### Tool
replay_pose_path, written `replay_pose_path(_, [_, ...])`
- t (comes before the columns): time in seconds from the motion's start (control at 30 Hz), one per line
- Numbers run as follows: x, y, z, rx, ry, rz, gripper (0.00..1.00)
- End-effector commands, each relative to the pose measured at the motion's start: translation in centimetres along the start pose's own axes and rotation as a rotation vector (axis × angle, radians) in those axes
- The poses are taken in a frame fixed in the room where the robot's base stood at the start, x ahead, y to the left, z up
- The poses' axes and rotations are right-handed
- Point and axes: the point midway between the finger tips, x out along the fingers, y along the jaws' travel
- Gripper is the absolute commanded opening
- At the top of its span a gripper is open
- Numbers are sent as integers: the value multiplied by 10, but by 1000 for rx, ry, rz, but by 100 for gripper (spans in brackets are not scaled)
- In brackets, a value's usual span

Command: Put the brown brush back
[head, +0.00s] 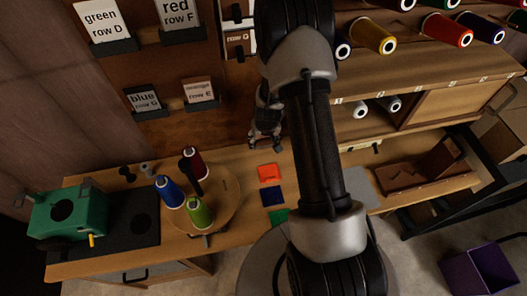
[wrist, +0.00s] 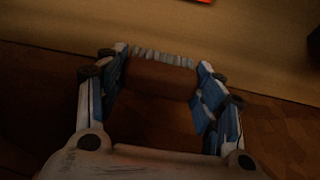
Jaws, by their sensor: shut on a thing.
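My gripper (wrist: 163,72) is shut on the brown brush (wrist: 155,78) in the wrist view, with one blue-padded finger at each end of its block. The brush has a row of pale bristles along its far edge. In the head view my gripper (head: 265,142) hangs at the back edge of the wooden bench, just behind the orange-red square. The brush cannot be made out there. The wrist view is dark, and I cannot tell whether the brush touches anything.
Orange-red (head: 269,173) and dark blue (head: 273,195) squares lie on the bench (head: 240,160). A round turntable with several thread cones (head: 200,212) and a green machine (head: 68,212) stand left. A brown tray (head: 405,178) is right; shelves with spools rise behind.

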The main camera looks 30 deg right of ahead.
Motion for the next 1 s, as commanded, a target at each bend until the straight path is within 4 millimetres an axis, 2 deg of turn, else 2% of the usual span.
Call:
replay_pose_path(0.17, [11,0,2,0,2,0,36])
replay_pose_path(0.4, [39,0,10,0,1,0,36])
replay_pose_path(0.87, [44,0,12,0,2,0,36])
replay_pose_path(0.9, [42,0,11,0,1,0,64])
replay_pose_path(1.0, [42,0,11,0,1,0,71])
